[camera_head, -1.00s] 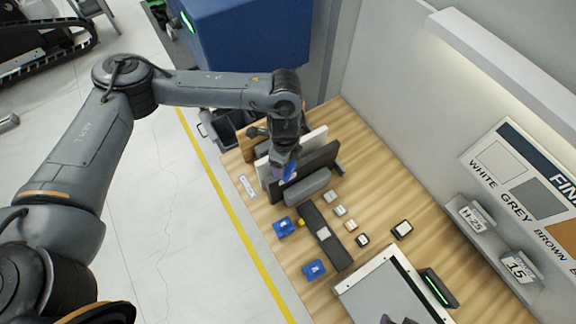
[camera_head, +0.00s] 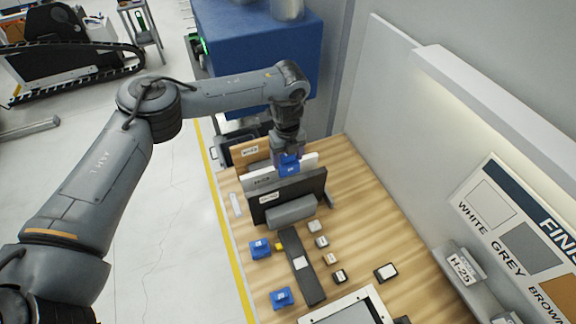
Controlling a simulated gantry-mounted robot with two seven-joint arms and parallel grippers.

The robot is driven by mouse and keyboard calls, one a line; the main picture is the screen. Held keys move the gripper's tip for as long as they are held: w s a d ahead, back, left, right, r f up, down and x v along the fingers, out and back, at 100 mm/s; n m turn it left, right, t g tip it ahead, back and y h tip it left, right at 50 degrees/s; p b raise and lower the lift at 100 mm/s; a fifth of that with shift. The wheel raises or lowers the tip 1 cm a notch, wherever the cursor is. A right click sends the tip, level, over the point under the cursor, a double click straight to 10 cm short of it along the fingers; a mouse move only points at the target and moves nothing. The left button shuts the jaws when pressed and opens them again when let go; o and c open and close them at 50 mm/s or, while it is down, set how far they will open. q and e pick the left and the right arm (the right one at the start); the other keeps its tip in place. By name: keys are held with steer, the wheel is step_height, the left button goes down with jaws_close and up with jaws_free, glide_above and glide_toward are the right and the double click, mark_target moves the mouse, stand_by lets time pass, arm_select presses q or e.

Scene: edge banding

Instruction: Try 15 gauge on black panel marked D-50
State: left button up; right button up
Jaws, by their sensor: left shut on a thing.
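My left gripper (camera_head: 288,150) is shut on a blue gauge (camera_head: 289,167) with a small white mark, too small to read. It holds the gauge at the top of the upright panels. The black panel (camera_head: 305,187) stands at the front of the row with a white label (camera_head: 269,197) too small to read. A white panel (camera_head: 309,160) and a brown panel (camera_head: 243,157) stand behind it. Whether the gauge touches a panel edge cannot be told. Two other blue gauges (camera_head: 260,249) (camera_head: 281,298) lie on the table. My right gripper is not in view.
A grey block (camera_head: 291,216) sits before the black panel. A dark strip (camera_head: 306,276), several small labelled blocks (camera_head: 321,242) and a pale-framed plate (camera_head: 350,308) are nearer. A shelf with an H-25 tag (camera_head: 461,267) and a finish board are at right. Bare wood (camera_head: 380,215) lies between.

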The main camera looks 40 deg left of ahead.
arm_select(q)
steer(key=shift+d+f+b, duration=0.1)
steer(key=shift+f+b, duration=2.15)
steer(key=shift+f, duration=0.85)
steer(key=shift+f, duration=0.1)
steer(key=shift+f, duration=0.3)
steer(key=shift+r, duration=0.15)
steer(key=shift+r+p, duration=0.65)
steer(key=shift+p, duration=0.05)
steer(key=shift+r+p, duration=2.45)
steer(key=shift+r, duration=0.3)
